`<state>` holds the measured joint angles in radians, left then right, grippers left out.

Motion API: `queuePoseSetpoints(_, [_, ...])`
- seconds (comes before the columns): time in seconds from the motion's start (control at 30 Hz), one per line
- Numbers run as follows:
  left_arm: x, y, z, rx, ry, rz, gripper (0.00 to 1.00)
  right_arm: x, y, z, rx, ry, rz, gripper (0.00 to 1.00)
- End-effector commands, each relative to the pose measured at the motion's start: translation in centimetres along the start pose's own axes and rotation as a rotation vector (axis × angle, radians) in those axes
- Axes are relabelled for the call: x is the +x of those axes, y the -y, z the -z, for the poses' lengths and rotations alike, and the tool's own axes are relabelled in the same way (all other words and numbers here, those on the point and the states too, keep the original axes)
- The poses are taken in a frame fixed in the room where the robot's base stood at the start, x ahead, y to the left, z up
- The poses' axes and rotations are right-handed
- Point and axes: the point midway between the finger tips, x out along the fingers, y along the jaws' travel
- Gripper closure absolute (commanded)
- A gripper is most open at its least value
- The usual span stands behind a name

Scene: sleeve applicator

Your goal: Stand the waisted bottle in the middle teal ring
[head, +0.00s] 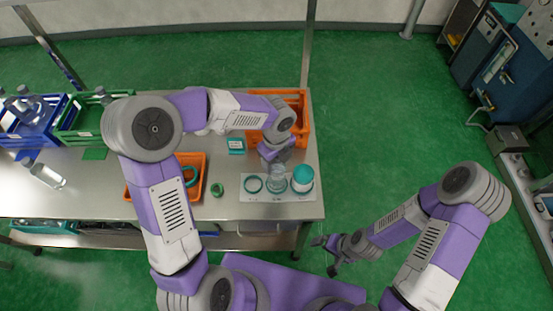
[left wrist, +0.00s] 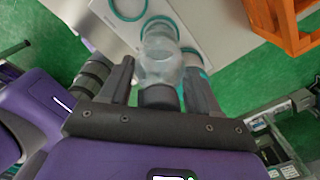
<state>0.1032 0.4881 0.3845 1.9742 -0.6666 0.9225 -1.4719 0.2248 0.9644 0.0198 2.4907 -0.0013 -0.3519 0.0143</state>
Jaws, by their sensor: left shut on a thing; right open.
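The clear waisted bottle (head: 277,178) is upright over the middle of a white plate (head: 262,195) at the table's right end. My left gripper (head: 275,157) is above it, shut on its upper part; the left wrist view shows the bottle (left wrist: 160,55) with its dark cap between the fingers (left wrist: 158,92). The middle teal ring (left wrist: 158,22) shows partly around the bottle's base; I cannot tell whether the base is seated. The left teal ring (head: 253,184) is empty. A white jar with teal (head: 302,178) stands at the right ring. My right gripper (head: 328,255) is open and empty, off the table's front.
An orange crate (head: 303,122) stands behind the plate. An orange tray (head: 203,183), a green ring (head: 217,190) and a teal box (head: 236,145) are to its left. A clear bottle (head: 47,176) lies at the far left, near blue (head: 8,137) and green (head: 70,135) crates.

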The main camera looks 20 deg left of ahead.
Motion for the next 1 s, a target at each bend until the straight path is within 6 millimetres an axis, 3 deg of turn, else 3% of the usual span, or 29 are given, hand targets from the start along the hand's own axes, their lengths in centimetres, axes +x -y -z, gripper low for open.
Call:
queuePoseSetpoints(0.53, [1.09,0.05,0.01,0.001,0.001,0.002,1.00,0.71,-0.27,0.03,0.000,0.000,0.000,0.00])
queuePoseSetpoints(0.57, [1.08,0.05,0.01,0.001,0.001,0.002,0.35,0.71,-0.26,0.03,0.000,0.000,0.000,0.00])
queuePoseSetpoints(0.73, [1.10,0.03,0.00,0.001,0.000,0.001,0.09,0.71,-0.27,0.03,0.000,0.000,0.000,0.00])
queuePoseSetpoints(0.93, [1.12,0.02,0.00,0.001,0.000,0.001,0.08,0.72,-0.27,0.03,0.000,0.000,0.000,0.00])
queuePoseSetpoints(1.0, [1.17,-0.02,0.01,0.001,0.000,-0.001,0.00,0.72,-0.27,0.03,0.000,0.000,0.000,0.00])
